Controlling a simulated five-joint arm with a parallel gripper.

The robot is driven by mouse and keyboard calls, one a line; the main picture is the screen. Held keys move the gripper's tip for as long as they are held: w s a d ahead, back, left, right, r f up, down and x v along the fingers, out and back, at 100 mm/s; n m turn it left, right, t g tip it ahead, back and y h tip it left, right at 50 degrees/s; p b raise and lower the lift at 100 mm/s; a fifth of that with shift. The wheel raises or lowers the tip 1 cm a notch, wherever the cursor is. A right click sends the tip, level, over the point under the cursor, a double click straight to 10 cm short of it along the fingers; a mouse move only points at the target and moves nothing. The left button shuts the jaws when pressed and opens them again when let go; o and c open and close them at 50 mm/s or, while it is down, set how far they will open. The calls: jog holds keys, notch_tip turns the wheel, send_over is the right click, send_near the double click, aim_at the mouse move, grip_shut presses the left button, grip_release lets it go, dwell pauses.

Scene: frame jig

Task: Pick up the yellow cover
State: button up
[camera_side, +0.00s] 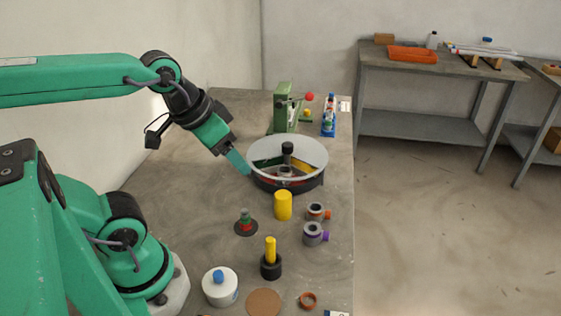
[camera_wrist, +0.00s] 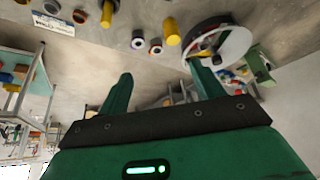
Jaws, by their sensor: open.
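The yellow cover (camera_side: 283,206) appears to be the plain yellow cylinder standing upright on the table, just in front of the round divided tray (camera_side: 316,146). The cover also shows at the top of the wrist view (camera_wrist: 172,32), left of the tray (camera_wrist: 236,44). My gripper (camera_side: 240,164) is above the table at the tray's left rim, up and to the left of the cover and apart from it. In the wrist view my gripper (camera_wrist: 160,69) has its two green fingers spread, with nothing held between them.
Two grey ring parts (camera_side: 316,212) (camera_side: 314,234) lie right of the cover. A red-green piece on a dark disc (camera_side: 246,224) is left. A yellow rod in a black base (camera_side: 270,250) and a white round container (camera_side: 220,287) stand nearer. A green press (camera_side: 285,108) stands behind the tray.

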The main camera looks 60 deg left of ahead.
jog(key=shift+w, duration=0.1)
jog(key=m+g, duration=0.4)
jog(key=g, duration=0.1)
send_over(284, 194)
jog(key=f, duration=1.4)
jog(key=shift+s, duration=0.4)
jog(key=shift+w+a+f+m+g, duration=0.1)
jog(key=shift+w+f+m+g, duration=0.2)
jog(key=shift+f, duration=0.35)
jog(key=shift+f, duration=0.1)
jog(key=shift+f, duration=1.2)
jog(key=shift+f, duration=0.1)
jog(key=shift+w+f, duration=0.1)
jog(key=shift+f, duration=2.4)
